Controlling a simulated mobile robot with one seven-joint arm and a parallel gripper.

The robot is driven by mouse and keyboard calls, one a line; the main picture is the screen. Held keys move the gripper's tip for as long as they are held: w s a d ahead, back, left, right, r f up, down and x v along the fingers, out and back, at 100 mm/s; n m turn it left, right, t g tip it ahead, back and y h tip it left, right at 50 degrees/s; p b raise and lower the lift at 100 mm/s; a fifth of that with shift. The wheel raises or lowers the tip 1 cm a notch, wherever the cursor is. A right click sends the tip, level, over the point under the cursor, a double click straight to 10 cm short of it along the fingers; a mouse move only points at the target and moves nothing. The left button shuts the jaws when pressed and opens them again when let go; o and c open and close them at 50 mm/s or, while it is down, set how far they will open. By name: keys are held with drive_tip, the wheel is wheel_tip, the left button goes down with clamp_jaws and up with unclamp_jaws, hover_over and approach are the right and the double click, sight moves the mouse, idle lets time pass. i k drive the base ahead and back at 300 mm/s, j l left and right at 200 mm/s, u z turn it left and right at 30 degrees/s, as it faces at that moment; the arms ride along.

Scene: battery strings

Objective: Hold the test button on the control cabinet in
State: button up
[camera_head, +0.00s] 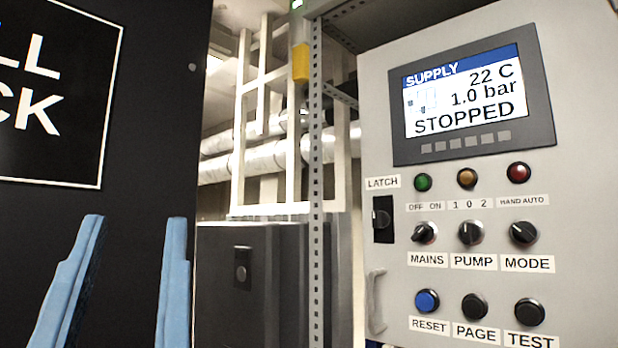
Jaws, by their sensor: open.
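The control cabinet (585,190) is a pale grey panel on the right. Its test button (529,311) is black and round, at the lower right of the panel above a TEST label. Nothing is touching it. The black page button (475,306) and blue reset button (427,301) sit to its left. The display (463,91) reads SUPPLY, 22 C, 1.0 bar, STOPPED. My gripper (135,219) shows as two light blue fingers at the lower left, spread apart and empty. It is far left of the button, in front of a dark panel. Its base is out of frame.
The mains (424,233), pump (470,233) and mode (523,234) knobs sit above the buttons. A latch (383,219) and a handle (376,302) are on the cabinet's left side. A perforated metal post (316,180) stands between cabinet and dark signboard (150,140).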

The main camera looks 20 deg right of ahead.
sight(528, 314)
drive_tip(key=z, duration=1.2)
drive_tip(key=k+l+u, duration=0.1)
drive_tip(key=k+l, duration=0.25)
drive_tip(key=l, duration=0.15)
drive_tip(key=i+j+z, duration=0.25)
drive_tip(key=i+j, duration=0.2)
